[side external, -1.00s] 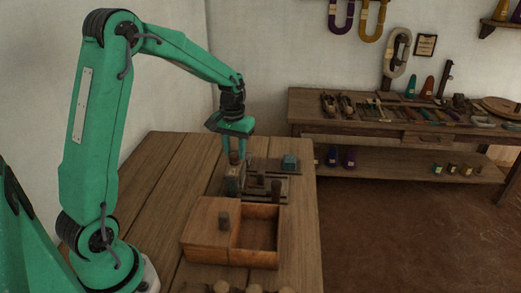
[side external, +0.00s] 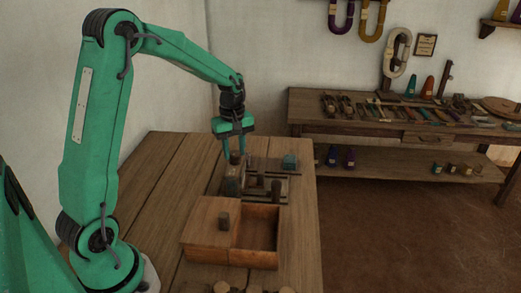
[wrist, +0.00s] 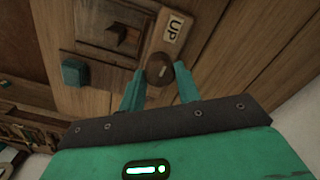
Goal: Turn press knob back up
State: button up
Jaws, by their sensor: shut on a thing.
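The press knob (wrist: 160,69) is a round dark brown knob with a pale mark on its top. In the wrist view it sits between the two teal fingertips of my gripper (wrist: 160,75), which is shut on it from both sides. A pale label reading "UP" (wrist: 174,27) lies just beyond the knob. In the side external view my gripper (side external: 235,150) points down, with the knob (side external: 235,158) low between its fingers. The knob's underside is hidden.
A wooden box (side external: 208,222) with an open compartment stands nearer on the table. A teal block (side external: 289,161) sits right of the knob and also shows in the wrist view (wrist: 74,72). A tool bench (side external: 350,126) stands behind. The table's left side is clear.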

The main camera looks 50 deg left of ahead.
aim_at(234, 152)
jog(key=shift+r+n, duration=0.1)
jog(key=shift+n, duration=0.3)
jog(key=o, duration=1)
jog(key=shift+r, duration=3.9)
